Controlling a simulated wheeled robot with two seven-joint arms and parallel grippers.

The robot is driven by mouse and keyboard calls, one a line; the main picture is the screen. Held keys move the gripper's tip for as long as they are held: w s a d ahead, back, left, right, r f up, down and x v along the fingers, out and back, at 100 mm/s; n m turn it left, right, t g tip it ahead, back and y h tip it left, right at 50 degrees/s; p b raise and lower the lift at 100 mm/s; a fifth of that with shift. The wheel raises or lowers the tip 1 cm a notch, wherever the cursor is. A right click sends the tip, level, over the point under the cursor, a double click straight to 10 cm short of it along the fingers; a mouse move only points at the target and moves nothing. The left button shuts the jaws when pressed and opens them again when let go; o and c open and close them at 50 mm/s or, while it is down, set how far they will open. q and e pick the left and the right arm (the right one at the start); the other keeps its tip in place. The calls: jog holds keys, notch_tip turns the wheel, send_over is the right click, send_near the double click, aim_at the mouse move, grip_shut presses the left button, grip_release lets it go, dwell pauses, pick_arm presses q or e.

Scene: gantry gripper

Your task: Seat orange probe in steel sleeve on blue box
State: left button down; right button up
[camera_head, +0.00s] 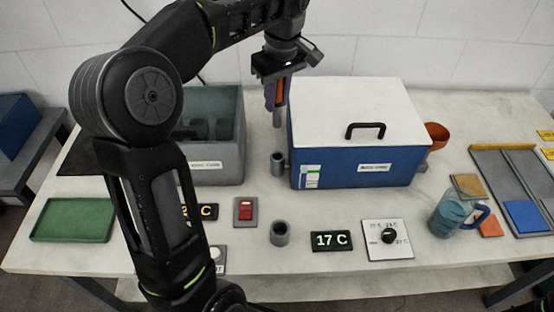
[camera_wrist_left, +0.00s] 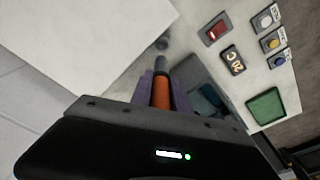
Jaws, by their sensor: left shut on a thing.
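My left gripper (camera_head: 276,92) points down and is shut on the orange probe (camera_head: 280,90), with the probe's grey metal tip hanging below the fingers. The probe also shows between the purple fingers in the left wrist view (camera_wrist_left: 161,92). A steel sleeve (camera_head: 278,163) stands against the left side of the blue box (camera_head: 350,172), below the probe tip and apart from it. The sleeve shows beyond the tip in the left wrist view (camera_wrist_left: 161,43). The box has a closed white lid (camera_head: 345,105) with a black handle. My right gripper is not in view.
A grey open bin (camera_head: 230,165) stands left of the sleeve. A second grey cylinder (camera_head: 280,233) stands in front, near a 17 C display (camera_head: 331,240) and a dial panel (camera_head: 388,240). A green tray (camera_head: 72,220) lies left, a blue mug (camera_head: 447,215) right.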

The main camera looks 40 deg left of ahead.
aim_at(277, 126)
pick_arm(q)
jog(key=shift+s+d, duration=0.1)
notch_tip(277, 126, down, 5)
jog(key=shift+f+b, duration=0.15)
jog(key=shift+b, duration=0.25)
jog(key=shift+f, duration=0.5)
notch_tip(277, 126, down, 4)
jog(key=shift+r, duration=0.15)
jog(key=shift+f+b, duration=0.35)
jog(key=shift+f, duration=0.2)
jog(key=shift+f, duration=0.1)
